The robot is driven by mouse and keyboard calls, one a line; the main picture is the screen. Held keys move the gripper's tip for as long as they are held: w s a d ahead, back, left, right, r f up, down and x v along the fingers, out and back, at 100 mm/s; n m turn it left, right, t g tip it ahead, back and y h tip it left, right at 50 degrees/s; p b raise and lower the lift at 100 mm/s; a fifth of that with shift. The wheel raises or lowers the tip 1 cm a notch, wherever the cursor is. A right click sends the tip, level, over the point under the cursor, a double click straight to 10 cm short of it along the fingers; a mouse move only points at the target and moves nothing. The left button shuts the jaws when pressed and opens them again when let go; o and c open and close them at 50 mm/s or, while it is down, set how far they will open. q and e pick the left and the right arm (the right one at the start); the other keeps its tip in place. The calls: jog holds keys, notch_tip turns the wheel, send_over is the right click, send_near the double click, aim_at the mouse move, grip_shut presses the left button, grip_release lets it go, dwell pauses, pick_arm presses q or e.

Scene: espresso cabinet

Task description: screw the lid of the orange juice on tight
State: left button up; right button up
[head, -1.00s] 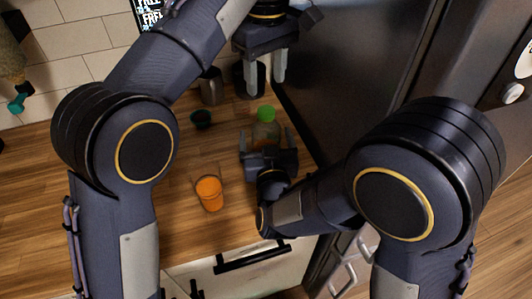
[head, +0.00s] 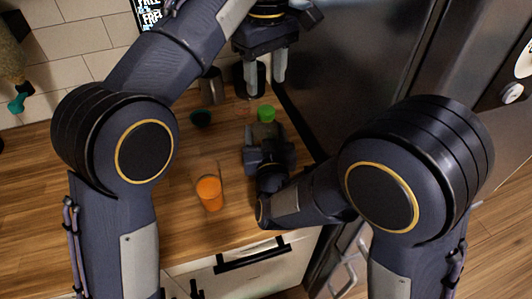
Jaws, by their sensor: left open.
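The orange juice bottle stands on the wooden counter (head: 115,225), with its green lid (head: 266,113) on top. Most of its body is hidden by my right gripper. My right gripper (head: 265,135) is low at the near side of the bottle, its fingers closed in around the body under the lid. My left gripper (head: 265,75) points down, open and empty, above and behind the lid in the picture. Whether the lid is tight cannot be told.
A glass of orange juice (head: 209,192) stands on the counter left of my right gripper. A dark small bowl (head: 201,118) and a metal jug (head: 212,86) are farther back. The left counter is clear.

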aim_at(266, 109)
pick_arm(q)
jog(key=shift+n, duration=0.3)
pick_arm(e)
grip_shut()
pick_arm(q)
jog(key=n, duration=0.8)
jog(key=shift+f, duration=4)
